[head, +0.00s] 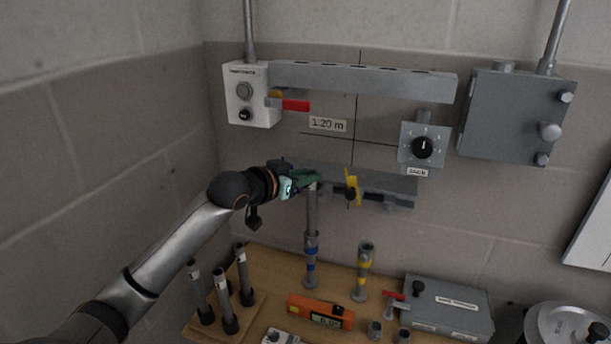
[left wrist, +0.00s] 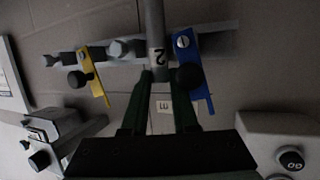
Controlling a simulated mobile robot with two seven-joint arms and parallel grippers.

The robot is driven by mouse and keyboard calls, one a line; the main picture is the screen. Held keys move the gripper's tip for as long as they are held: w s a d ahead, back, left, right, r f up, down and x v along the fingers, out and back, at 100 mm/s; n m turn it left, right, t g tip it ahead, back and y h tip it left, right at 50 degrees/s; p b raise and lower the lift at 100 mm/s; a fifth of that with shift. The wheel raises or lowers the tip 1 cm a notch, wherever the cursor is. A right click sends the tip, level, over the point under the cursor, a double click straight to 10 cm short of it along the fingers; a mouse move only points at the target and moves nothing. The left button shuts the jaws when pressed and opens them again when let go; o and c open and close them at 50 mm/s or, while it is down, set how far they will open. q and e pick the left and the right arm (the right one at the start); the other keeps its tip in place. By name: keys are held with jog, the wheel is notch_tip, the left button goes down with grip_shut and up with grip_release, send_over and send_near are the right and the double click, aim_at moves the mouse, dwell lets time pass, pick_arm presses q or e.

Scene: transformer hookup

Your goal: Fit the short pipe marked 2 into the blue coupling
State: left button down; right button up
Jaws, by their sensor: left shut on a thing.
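The short pipe marked 2 (head: 311,210) is grey and stands upright below my left gripper (head: 314,180). In the left wrist view the pipe (left wrist: 155,30) shows its "2" label between the green fingers of the left gripper (left wrist: 160,78), which is shut on it. The blue coupling (head: 311,245) is a grey fitting with blue bands, upright on the bench directly under the pipe. The pipe's lower end meets the coupling's top in the head view; I cannot tell how deep it sits. My right gripper is not in view.
A wall rail with a yellow lever (head: 352,187) is beside the gripper; a blue lever (left wrist: 193,65) shows in the wrist view. A yellow-banded coupling (head: 364,272), an orange level (head: 320,312), a rack of pipes (head: 220,300) and a grey box (head: 450,305) crowd the bench.

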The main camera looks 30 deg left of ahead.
pick_arm(q)
jog(key=c, duration=0.6)
grip_release()
jog(key=shift+d+f, duration=0.15)
jog(key=shift+f, duration=0.25)
jog(key=shift+r, duration=0.1)
jog(key=r, duration=0.5)
jog(key=shift+a+r, duration=0.2)
jog(key=d+b+v, duration=0.1)
jog(key=b+v, duration=0.2)
jog(key=v, duration=0.9)
jog(key=shift+s+a, duration=0.25)
jog(key=shift+a, duration=0.25)
